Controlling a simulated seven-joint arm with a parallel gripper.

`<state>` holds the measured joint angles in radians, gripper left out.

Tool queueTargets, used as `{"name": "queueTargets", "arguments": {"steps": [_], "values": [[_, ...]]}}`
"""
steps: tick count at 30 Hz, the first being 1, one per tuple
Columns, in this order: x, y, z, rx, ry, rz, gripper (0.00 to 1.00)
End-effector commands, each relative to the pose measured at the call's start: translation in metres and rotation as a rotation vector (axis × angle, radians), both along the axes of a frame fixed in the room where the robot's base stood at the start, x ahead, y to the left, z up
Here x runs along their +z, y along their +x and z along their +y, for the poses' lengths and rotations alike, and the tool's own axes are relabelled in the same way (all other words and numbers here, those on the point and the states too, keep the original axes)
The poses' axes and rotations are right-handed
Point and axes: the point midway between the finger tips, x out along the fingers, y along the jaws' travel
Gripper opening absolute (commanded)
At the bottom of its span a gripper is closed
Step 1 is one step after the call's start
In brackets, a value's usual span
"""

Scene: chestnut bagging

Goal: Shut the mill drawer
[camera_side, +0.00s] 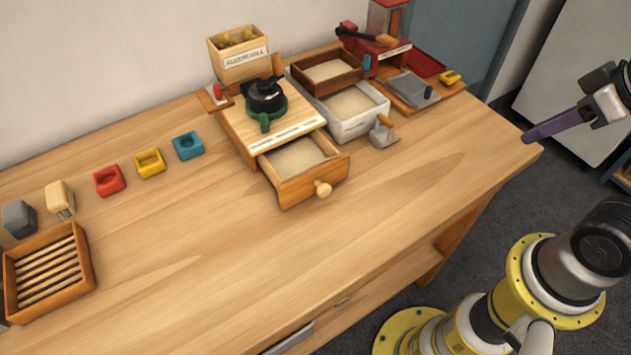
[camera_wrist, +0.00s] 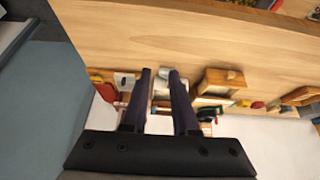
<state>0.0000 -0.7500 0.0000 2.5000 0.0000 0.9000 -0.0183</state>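The mill drawer (camera_side: 330,177) is pulled out of the front of the wooden mill (camera_side: 235,125) and holds pale flour-like meal. Its round wooden knob (camera_side: 322,188) faces the table's front edge. A dark grinder with a green base (camera_side: 265,100) sits on top of the mill. In the wrist view the drawer (camera_wrist: 222,80) is to the right of my fingers. My gripper (camera_side: 529,138) is up beyond the right end of the table, well away from the drawer. In the wrist view its purple fingers (camera_wrist: 159,75) stand apart with nothing between them.
A white bin (camera_side: 362,122) and a metal scoop (camera_side: 383,132) stand just right of the drawer. A red machine (camera_side: 375,45) is at the back right. Coloured blocks and a slatted crate (camera_side: 70,292) are at left. The table in front of the drawer is clear.

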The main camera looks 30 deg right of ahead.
Motion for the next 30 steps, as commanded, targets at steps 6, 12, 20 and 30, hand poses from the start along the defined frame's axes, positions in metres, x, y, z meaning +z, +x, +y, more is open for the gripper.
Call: {"name": "queueTargets", "arguments": {"steps": [6,12,20,30], "values": [[0.006,0.004,-0.003,0.258,-0.155,-0.018,0.0],[0.025,0.029,-0.004,0.705,-0.426,-0.019,0.0],[0.033,0.083,0.033,1.454,-0.765,0.019,0.0],[-0.012,0.137,0.175,2.541,-1.109,0.021,0.0]]}}
